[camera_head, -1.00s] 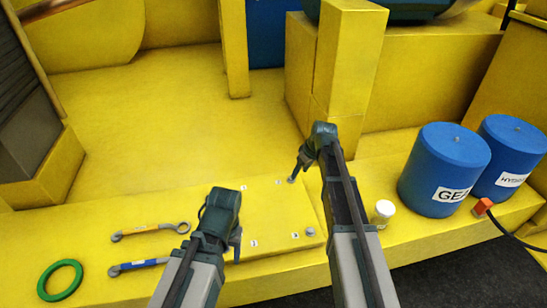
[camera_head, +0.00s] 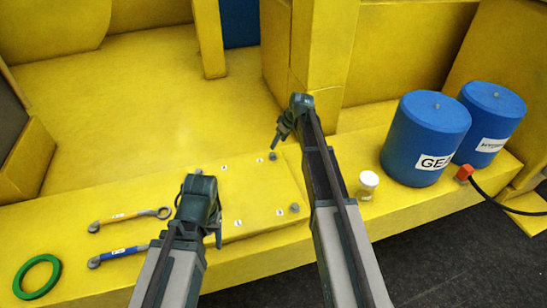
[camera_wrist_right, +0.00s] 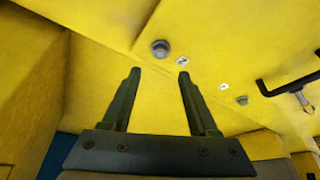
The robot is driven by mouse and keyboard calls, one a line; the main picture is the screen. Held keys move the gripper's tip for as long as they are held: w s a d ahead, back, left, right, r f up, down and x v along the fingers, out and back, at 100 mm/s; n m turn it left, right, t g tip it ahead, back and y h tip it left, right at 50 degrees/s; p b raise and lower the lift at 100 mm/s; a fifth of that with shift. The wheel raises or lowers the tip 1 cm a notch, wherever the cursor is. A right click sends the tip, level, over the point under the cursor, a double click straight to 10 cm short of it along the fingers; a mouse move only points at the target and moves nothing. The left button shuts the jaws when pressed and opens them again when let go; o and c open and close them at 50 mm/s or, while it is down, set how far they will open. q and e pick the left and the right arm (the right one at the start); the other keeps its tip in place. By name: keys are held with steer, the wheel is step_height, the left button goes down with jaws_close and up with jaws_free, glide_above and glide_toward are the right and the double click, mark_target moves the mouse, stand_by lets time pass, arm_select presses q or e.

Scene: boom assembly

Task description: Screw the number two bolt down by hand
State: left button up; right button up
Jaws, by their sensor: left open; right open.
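The number two bolt (camera_wrist_right: 160,48) is a grey round-headed bolt standing in the yellow panel, with the white "2" label (camera_wrist_right: 183,61) beside it. In the head view it is the upper right bolt (camera_head: 272,156). My right gripper (camera_wrist_right: 160,73) is open and empty in the right wrist view, its fingers spread just short of the bolt, which shows beyond the gap between the tips. In the head view the right gripper (camera_head: 277,144) hangs right above that bolt. My left gripper (camera_head: 218,240) is empty over the left part of the panel.
Another bolt (camera_head: 295,208) stands at the panel's lower right; one more (camera_wrist_right: 241,100) shows in the wrist view. Two wrenches (camera_head: 130,216) (camera_head: 118,254) and a green ring (camera_head: 37,276) lie left. A white jar (camera_head: 367,184) and blue drums (camera_head: 425,140) (camera_head: 490,120) stand right.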

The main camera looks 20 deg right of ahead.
mark_target(272, 154)
arm_select(q)
step_height(272, 154, down, 8)
steer(key=b, duration=0.6)
steer(key=shift+r, duration=0.25)
arm_select(e)
steer(key=x, duration=0.8)
steer(key=shift+f, duration=0.15)
jaws_close()
